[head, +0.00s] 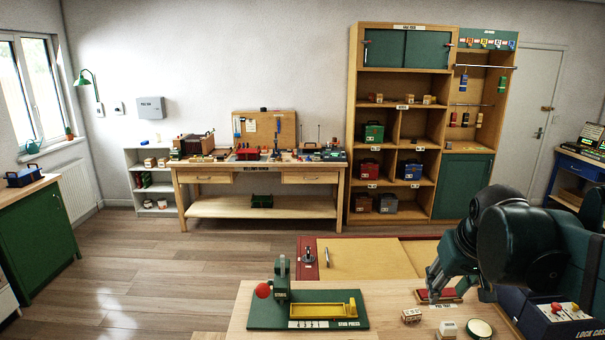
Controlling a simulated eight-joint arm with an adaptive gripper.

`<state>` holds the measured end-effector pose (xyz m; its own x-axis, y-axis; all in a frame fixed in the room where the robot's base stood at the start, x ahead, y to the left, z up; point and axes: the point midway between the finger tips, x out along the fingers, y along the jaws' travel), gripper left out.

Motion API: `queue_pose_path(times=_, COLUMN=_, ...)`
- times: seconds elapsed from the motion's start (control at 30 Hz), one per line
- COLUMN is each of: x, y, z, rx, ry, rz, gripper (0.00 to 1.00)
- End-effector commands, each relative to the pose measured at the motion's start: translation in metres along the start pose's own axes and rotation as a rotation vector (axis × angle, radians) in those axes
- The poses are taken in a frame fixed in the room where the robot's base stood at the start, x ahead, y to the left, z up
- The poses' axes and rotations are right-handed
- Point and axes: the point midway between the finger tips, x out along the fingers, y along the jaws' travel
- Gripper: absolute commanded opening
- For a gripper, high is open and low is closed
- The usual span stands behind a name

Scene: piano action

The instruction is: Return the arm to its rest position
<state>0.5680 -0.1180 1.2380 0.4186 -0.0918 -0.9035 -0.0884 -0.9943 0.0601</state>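My arm reaches in from the right side of the head view, bent downward over the front bench. My gripper (433,288) points down at a small dark red pad or tray (450,295) on the bench, at or just above its left part. Whether they touch is unclear. The fingers are small and dark, so I cannot tell whether they are open or shut, or whether they hold anything.
A green stub press (262,322) with a red knob and yellow channel stands at left. A small labelled block (411,315), a white item (447,329) and a round tin (479,328) lie near my gripper. A dark lock case (560,312) stands at right.

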Motion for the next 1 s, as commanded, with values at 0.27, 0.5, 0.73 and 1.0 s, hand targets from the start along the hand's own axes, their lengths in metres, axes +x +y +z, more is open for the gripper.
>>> queue_pose_path(times=0.27, x=-0.006, y=-0.04, z=0.046, rx=-0.018, ry=0.054, rz=-0.023, gripper=0.34)
queue_pose_path(times=0.5, x=-0.006, y=-0.068, z=0.085, rx=-0.03, ry=0.102, rz=-0.046, gripper=0.34)
queue_pose_path(times=0.73, x=-0.002, y=-0.092, z=0.124, rx=-0.04, ry=0.145, rz=-0.071, gripper=0.34)
queue_pose_path(times=1.0, x=0.004, y=-0.108, z=0.153, rx=-0.046, ry=0.178, rz=-0.093, gripper=0.34)
